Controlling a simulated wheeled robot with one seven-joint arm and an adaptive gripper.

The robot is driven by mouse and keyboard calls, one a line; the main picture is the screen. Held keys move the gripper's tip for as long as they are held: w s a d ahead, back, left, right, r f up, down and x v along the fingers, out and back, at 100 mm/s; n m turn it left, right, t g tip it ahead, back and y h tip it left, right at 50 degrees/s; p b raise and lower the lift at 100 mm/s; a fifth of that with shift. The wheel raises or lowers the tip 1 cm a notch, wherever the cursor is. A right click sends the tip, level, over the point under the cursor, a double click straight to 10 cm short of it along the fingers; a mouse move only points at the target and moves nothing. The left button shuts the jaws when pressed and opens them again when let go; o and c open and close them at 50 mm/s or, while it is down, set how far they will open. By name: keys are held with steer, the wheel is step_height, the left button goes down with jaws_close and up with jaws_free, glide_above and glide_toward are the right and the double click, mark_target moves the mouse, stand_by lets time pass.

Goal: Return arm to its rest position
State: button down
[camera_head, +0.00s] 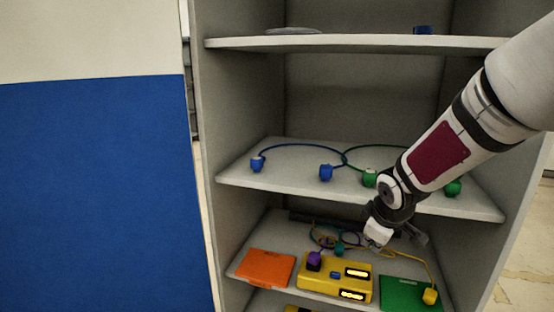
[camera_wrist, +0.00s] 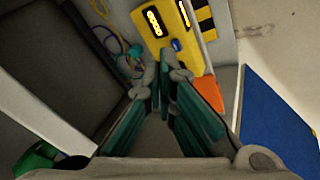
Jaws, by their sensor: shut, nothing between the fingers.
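My gripper (camera_wrist: 163,72) shows large in the wrist view, with its dark green-padded fingers drawn together at the tips and nothing between them. In the head view my arm reaches in from the upper right, and its dark wrist and gripper hang in front of the shelf unit, over the lower shelf (camera_head: 281,223). The yellow box (camera_head: 325,281) with lit panels stands on that shelf, left of my gripper in the head view. It also shows beyond the fingertips in the wrist view (camera_wrist: 183,45). My gripper seems apart from it.
The middle shelf (camera_head: 235,172) holds blue plugs (camera_head: 326,173) and green plugs (camera_head: 453,188) on cords, close to my wrist. An orange plate (camera_head: 265,267) and a green plate (camera_head: 408,294) flank the yellow box. The upper shelf (camera_head: 350,42) and side walls enclose the space.

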steer(key=s+r+m+g, duration=0.1)
steer(key=s+r+m, duration=0.15)
steer(key=s, duration=0.35)
steer(key=s+r+m+g+h, duration=0.1)
steer(key=s+r, duration=0.3)
steer(key=s, duration=0.2)
steer(key=s+r+m+g, duration=0.1)
steer(key=s+r+m, duration=0.15)
steer(key=s, duration=0.45)
steer(key=s+a+r+m+g+y, duration=0.1)
steer(key=s+a+m+g+y, duration=0.2)
steer(key=s, duration=1.8)
step_height(320, 180, up, 25)
steer(key=t+h+p, duration=0.1)
steer(key=t+p, duration=0.3)
steer(key=p, duration=1.9)
steer(key=shift+w+a, duration=0.2)
steer(key=shift+a, duration=0.25)
steer(key=shift+f, duration=0.1)
